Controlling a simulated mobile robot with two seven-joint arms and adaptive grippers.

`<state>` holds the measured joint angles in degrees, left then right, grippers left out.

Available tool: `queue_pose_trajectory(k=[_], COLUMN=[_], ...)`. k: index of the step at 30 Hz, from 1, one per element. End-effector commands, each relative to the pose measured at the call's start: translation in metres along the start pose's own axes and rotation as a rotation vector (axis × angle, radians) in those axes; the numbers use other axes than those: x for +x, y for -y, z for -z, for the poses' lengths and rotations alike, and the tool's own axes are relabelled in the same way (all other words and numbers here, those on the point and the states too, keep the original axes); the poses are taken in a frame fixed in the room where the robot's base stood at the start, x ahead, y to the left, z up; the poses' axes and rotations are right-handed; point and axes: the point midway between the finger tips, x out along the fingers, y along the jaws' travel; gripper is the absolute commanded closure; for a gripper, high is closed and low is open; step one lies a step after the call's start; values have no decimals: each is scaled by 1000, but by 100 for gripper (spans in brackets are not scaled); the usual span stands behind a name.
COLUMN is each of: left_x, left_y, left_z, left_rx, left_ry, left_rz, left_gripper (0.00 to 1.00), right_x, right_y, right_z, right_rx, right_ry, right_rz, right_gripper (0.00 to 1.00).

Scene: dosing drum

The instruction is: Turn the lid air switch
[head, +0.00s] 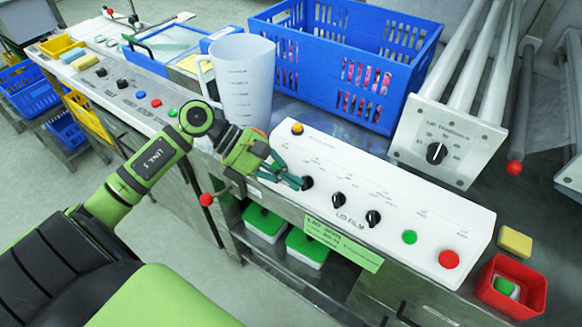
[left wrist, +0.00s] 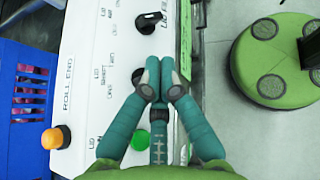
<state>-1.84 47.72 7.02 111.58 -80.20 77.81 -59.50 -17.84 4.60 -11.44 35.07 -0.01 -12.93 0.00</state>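The white control panel (head: 390,205) carries a row of black rotary switches. The leftmost black switch (head: 307,183) is at the tips of my left gripper (head: 297,182). The middle switch (head: 338,200) and right switch (head: 373,218) are clear of it. The small labels are too blurred for me to tell surely which is lid air. In the left wrist view my left gripper (left wrist: 161,70) has its teal fingertips together over the panel edge. A dark switch edge (left wrist: 138,76) shows beside them, mostly hidden; I see no clear grip on it. Another switch (left wrist: 148,22) stands farther up. My right gripper is out of view.
An orange lamp (head: 297,128) tops the panel's left end. A green button (head: 409,237) and a red button (head: 449,259) sit toward its right end. A measuring jug (head: 243,80) and a blue crate (head: 345,60) stand behind. A red-knobbed lever (head: 206,199) juts out below my arm.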

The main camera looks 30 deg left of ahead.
Motion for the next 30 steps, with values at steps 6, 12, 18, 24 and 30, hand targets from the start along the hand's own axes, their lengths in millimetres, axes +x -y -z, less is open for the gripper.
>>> queue_pose_trajectory(k=[6, 12, 18, 24, 30], left_x=[39, 61, 66, 66, 64], left_y=[0, 0, 0, 0, -1], left_z=[-5, -2, -1, -1, -1], left_rx=[-4, -4, -3, -4, 6], left_ry=[7, 5, 3, 3, -13], left_rz=[0, -1, -2, -2, 2], left_gripper=[100, 100, 100, 100, 100], right_x=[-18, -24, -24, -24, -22], right_y=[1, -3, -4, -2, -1], right_z=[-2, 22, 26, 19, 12], right_rx=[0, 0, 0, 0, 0], right_ry=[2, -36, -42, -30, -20], right_rz=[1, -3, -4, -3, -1], right_gripper=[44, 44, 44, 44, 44])
